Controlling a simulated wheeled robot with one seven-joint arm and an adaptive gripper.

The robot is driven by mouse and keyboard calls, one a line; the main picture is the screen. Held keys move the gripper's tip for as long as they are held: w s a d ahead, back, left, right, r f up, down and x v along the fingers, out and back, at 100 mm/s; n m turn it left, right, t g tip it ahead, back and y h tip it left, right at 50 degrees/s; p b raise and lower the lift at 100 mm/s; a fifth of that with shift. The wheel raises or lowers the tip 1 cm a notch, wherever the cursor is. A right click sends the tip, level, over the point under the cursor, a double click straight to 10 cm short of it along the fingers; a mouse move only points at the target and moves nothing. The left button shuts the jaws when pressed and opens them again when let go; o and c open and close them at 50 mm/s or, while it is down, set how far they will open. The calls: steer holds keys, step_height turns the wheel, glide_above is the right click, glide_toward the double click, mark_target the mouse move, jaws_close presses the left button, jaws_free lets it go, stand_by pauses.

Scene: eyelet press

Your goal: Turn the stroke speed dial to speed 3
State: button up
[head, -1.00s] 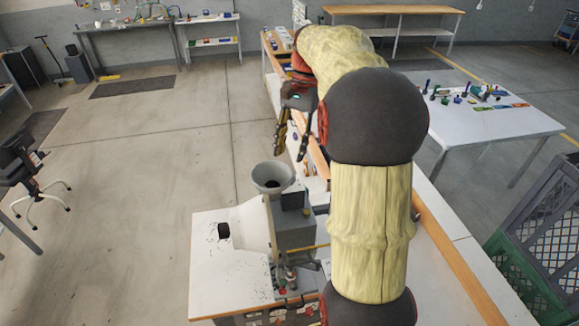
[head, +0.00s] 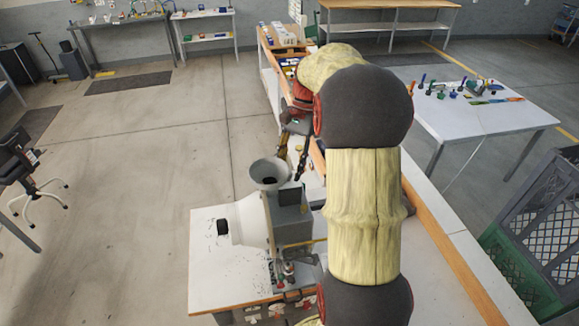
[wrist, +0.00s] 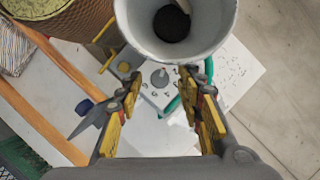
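The dial (wrist: 160,77) is a small round grey knob on a light panel with dark marks around it, in the upper middle of the wrist view. The marks are too small to read, and I cannot tell its setting. My gripper (wrist: 160,80) is open and empty, its yellow-padded fingers either side of the dial in that view; I see no contact. In the head view my gripper (head: 291,167) is just behind the press (head: 292,228), beside its funnel hopper (head: 270,172). The dial is hidden there.
The hopper (wrist: 172,35) stands close beyond the fingertips in the wrist view. The white bench (head: 225,280) has dark specks near the press.

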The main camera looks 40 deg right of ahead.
steer(key=c, duration=0.4)
jaws_close()
